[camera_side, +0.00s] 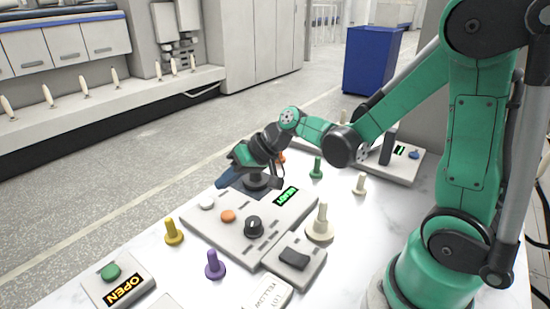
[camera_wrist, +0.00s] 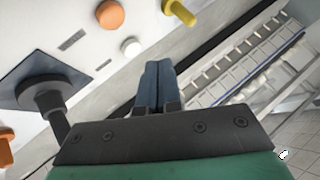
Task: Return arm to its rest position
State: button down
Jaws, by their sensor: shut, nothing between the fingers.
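My gripper (camera_side: 226,182) is at the end of my green arm, above the far left edge of the grey control panel (camera_side: 238,238). Its blue fingers are together with nothing between them. In the wrist view the fingers (camera_wrist: 158,80) also show pressed together. Just beside my gripper is a black knob or lever (camera_side: 257,183) on a dark square plate, and the wrist view shows it at the left (camera_wrist: 42,95). Whether my gripper touches it cannot be told.
The panel holds an orange button, a white button, a black dial (camera_side: 254,226) and a lit display (camera_side: 286,196). Yellow (camera_side: 174,232), purple (camera_side: 215,265), green (camera_side: 317,167) and cream (camera_side: 321,223) bobbins stand around it. An OPEN box (camera_side: 120,286) sits front left.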

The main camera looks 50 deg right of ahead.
dwell(0.5)
jog(key=s+d+r+n+h, duration=0.1)
jog(key=s+r+h, duration=0.3)
jog(key=s, duration=0.5)
jog(key=shift+s+r+n+h, duration=0.25)
jog(key=shift+n+h, duration=0.15)
jog(key=shift+h, duration=0.3)
notch_tip(320, 180, up, 3)
jog(key=n+g, duration=0.7)
jog(key=n, duration=1.1)
send_over(227, 214)
jog(key=shift+a+r, duration=0.1)
jog(key=shift+r, duration=0.05)
notch_tip(227, 214, down, 14)
